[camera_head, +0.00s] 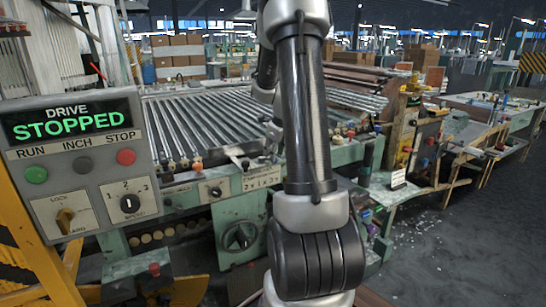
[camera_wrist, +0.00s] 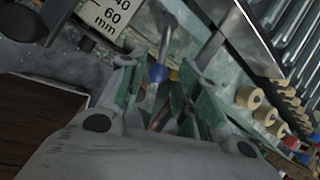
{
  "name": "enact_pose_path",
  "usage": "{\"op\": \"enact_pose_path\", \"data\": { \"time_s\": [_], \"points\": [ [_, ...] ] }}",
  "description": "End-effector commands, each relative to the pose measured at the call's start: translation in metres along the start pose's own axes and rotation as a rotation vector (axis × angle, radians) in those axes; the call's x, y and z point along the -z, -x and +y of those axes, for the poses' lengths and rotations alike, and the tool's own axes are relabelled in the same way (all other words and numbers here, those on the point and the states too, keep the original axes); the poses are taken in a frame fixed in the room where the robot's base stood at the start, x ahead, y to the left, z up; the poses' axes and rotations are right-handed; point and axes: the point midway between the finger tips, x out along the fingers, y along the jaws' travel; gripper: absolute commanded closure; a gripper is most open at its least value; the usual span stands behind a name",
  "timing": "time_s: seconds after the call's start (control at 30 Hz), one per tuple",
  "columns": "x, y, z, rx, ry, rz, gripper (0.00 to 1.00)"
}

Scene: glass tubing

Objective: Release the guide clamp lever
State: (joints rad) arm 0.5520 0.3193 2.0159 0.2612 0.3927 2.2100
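In the wrist view my gripper (camera_wrist: 164,64) is open, with its two green-padded fingers spread apart. A metal bar (camera_wrist: 209,48) slopes down just beyond the right finger. In the head view my arm hides most of the gripper and the place in front of it.
The control panel (camera_head: 85,165) reads DRIVE STOPPED and stands close at left. The roller bed (camera_head: 215,122) lies behind my arm. In the wrist view, several cream rollers (camera_wrist: 250,97) line the right side, and a dial plate (camera_wrist: 108,14) is at upper left.

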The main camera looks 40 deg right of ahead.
Motion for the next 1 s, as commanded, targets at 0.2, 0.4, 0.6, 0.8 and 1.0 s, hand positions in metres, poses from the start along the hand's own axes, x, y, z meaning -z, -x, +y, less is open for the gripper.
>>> {"op": "enact_pose_path", "data": {
  "time_s": [0.2,0.4,0.6,0.8,1.0],
  "points": [
    [0.000,0.051,-0.001,0.003,0.001,-0.003,0.67],
    [0.000,0.081,0.000,0.001,0.000,-0.001,0.67],
    [0.000,0.089,0.000,0.000,0.000,0.000,0.67],
    [0.000,0.088,0.000,0.000,0.000,0.000,0.67],
    [0.000,0.088,0.000,0.000,0.000,0.000,0.67]
  ]
}}
